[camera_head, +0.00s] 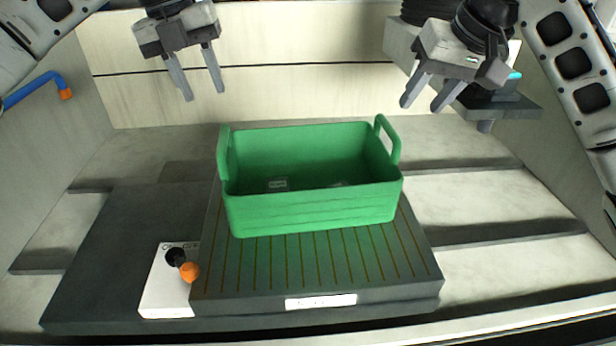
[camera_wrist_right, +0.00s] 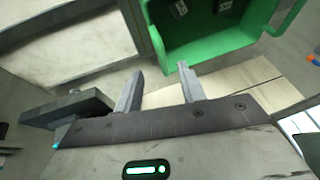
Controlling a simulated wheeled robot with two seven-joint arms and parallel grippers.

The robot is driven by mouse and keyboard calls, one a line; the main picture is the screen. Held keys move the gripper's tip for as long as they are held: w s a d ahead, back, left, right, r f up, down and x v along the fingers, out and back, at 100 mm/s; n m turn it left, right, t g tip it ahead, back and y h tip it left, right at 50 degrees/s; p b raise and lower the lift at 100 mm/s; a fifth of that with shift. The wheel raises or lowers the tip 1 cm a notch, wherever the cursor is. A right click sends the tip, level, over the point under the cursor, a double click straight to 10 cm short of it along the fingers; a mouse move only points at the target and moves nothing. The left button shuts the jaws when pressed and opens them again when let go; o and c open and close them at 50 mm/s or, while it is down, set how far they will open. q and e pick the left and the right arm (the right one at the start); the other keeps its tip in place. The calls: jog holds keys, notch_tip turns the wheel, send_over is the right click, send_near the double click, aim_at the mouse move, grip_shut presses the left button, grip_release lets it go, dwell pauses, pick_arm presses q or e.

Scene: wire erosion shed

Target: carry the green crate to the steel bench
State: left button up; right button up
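The green crate (camera_head: 312,205) stands upright on a dark grooved plate in the head view, with a raised handle at its left end and another at its right end. A small labelled item lies inside it. The crate also shows at the top of the right wrist view (camera_wrist_right: 215,45). My left gripper (camera_head: 205,92) is open and empty, above and behind the crate's left end. My right gripper (camera_head: 419,102) is open and empty, above and to the right of the right handle; its fingers also show in the right wrist view (camera_wrist_right: 158,80). Neither gripper touches the crate. I see no steel bench that I can identify.
The grooved plate (camera_head: 320,275) lies on a dark slab (camera_head: 110,255). A blue pipe (camera_head: 35,88) is on the left wall. A grey machine head (camera_head: 500,105) hangs near my right gripper.

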aim_at(222, 133)
pick_arm(q)
jog(key=f, duration=0.3)
jog(key=d+f, duration=0.1)
jog(key=f, duration=0.3)
jog(key=d+f, duration=0.1)
jog(key=f, duration=0.2)
jog(key=shift+w+f, duration=0.25)
jog(key=shift+f, duration=0.15)
pick_arm(e)
jog(key=x, duration=1.1)
pick_arm(q)
grip_shut()
pick_arm(e)
grip_shut()
pick_arm(q)
jog(key=shift+r, duration=0.1)
